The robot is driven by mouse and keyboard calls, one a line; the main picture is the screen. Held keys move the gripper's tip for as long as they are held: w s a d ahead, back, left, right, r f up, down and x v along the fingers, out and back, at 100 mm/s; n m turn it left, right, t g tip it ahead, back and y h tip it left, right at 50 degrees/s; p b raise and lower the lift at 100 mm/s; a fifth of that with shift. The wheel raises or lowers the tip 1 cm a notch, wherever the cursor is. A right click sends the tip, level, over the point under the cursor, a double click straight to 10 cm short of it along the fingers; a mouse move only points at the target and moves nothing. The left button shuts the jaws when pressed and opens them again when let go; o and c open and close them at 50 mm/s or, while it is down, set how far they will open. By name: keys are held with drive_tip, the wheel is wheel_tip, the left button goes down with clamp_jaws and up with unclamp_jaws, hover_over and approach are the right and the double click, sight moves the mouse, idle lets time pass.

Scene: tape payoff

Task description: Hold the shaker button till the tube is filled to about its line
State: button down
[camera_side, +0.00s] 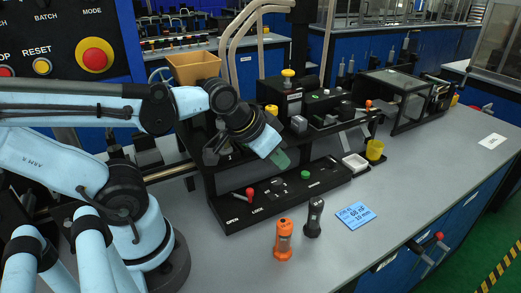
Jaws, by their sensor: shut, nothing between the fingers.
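My gripper (279,158) is in the middle of the picture, shut and empty, its tip pointing down and right over the black control panel (235,215). A green button (305,174) sits on that panel to the right of the tip. They look apart, but the exact gap is hard to judge. Another small green button (312,91) is on the black unit behind. I cannot tell which one is the shaker button. The tube and its line cannot be made out, and my arm hides part of the machine.
A red-knobbed lever (250,192) stands on the panel's left. An orange cylinder (284,239), a black torch-like object (313,217) and a blue card (356,216) are on the grey bench in front. A tan hopper (194,67) stands behind my arm. The bench at right is mostly clear.

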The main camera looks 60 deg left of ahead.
sight(302, 174)
drive_tip(key=w+a+n+t+y, duration=0.1)
drive_tip(key=w+a+n, duration=0.4)
drive_tip(key=w+n, duration=0.6)
drive_tip(key=shift+r+t+y, duration=0.4)
drive_tip(key=shift+r+y, duration=0.05)
drive_tip(key=shift+y, duration=0.05)
drive_tip(key=shift+w+f, duration=0.1)
drive_tip(key=shift+f, duration=4.35)
drive_tip(key=shift+f, duration=0.1)
drive_tip(key=shift+f, duration=0.3)
